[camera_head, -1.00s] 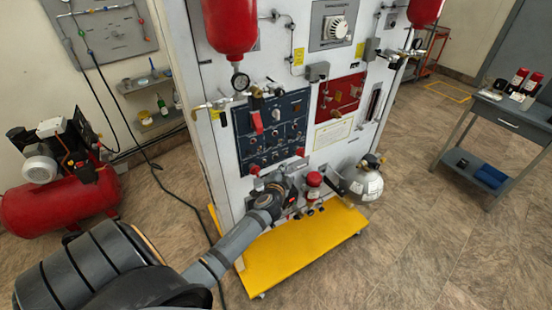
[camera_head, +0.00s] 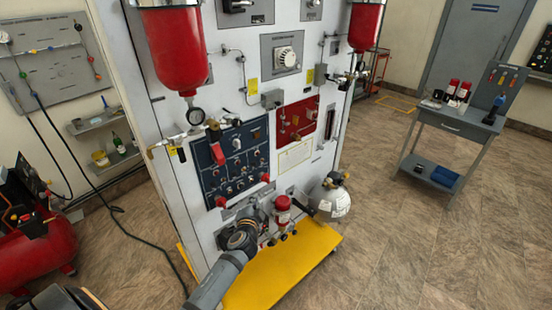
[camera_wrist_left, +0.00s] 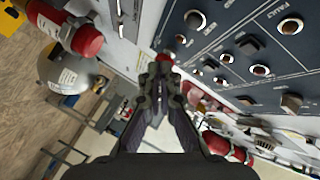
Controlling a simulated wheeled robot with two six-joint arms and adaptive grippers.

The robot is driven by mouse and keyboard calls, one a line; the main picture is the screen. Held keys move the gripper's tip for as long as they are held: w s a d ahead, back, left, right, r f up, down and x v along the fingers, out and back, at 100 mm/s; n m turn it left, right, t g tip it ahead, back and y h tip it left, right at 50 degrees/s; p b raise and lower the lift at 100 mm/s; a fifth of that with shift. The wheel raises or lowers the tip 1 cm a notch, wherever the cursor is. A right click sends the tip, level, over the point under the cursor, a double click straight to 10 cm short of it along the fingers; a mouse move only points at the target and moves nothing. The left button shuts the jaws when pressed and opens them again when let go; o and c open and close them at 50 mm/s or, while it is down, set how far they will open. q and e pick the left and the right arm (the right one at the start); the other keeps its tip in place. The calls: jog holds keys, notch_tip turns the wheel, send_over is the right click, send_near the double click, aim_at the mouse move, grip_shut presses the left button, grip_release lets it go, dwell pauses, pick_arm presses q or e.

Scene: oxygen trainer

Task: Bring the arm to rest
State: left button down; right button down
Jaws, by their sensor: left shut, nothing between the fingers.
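My left arm comes in from the bottom left in the head view, and its wrist is low in front of the white trainer panel (camera_head: 220,88). My left gripper (camera_wrist_left: 160,72) is shut and empty in the left wrist view. Its fingertips are close to the blue control panel (camera_wrist_left: 245,50) with its knobs and switches; I cannot tell whether they touch it. In the head view the blue panel (camera_head: 238,160) is just above the wrist, which largely hides the fingers. My right gripper is in neither view now.
A red-capped fitting (camera_head: 283,203) and a silver tank (camera_head: 332,200) are right of the wrist, above the yellow base (camera_head: 270,285). A red compressor (camera_head: 40,250) stands left. A grey side table (camera_head: 455,125) stands right, with open floor between.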

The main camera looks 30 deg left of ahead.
pick_arm(q)
jog(key=s+d+f+n+g+h, duration=0.1)
jog(key=s+f+g, duration=0.1)
jog(key=s+f, duration=0.5)
jog(key=s+f+g+h, duration=0.1)
jog(key=s+f+g, duration=0.15)
jog(key=f, duration=0.95)
jog(key=s+d+f+n+g+h, duration=0.1)
jog(key=s+f+g, duration=0.1)
jog(key=s+f, duration=0.5)
jog(key=s+d+f+n+g, duration=0.1)
jog(key=s+f+g, duration=0.1)
jog(key=s+f, duration=0.4)
jog(key=s+d+f+n+g+h, duration=0.1)
jog(key=s+f, duration=0.6)
jog(key=s, duration=0.8)
jog(key=s+d+f+n+g+h, duration=0.1)
jog(key=s+d+f+n+g, duration=0.1)
jog(key=s+f, duration=0.4)
jog(key=s+d+g, duration=0.1)
jog(key=s, duration=0.3)
jog(key=shift+s+d+f+n, duration=0.25)
jog(key=shift+s+f+n, duration=0.05)
jog(key=shift+f, duration=0.1)
jog(key=shift+g, duration=0.25)
